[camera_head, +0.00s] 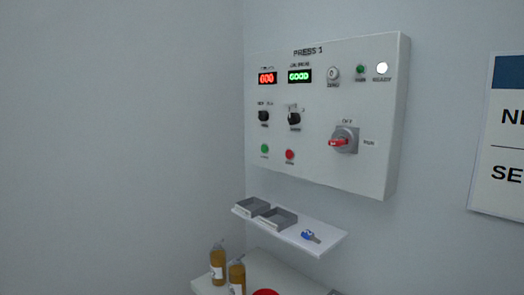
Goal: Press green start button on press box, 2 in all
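A white press box (325,165) labelled "PRESS 1" is mounted on the wall right of centre. Its green button (265,148) is at the lower left of the panel, with a red button (290,155) just to its right. A smaller green button or lamp (360,69) is near the top right, beside a bright white lamp (382,68) labelled "READY". A red display (267,78) and a green display reading "GOOD" (299,75) are along the top. A red-handled rotary switch (343,140) sits at the right. Neither gripper is in view.
Below the box, a white shelf (318,229) holds two grey trays (277,219) and a small blue item (310,236). A lower surface holds two amber bottles (217,262) and a red object (265,292). A sign (500,135) hangs at right. Space before the panel is clear.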

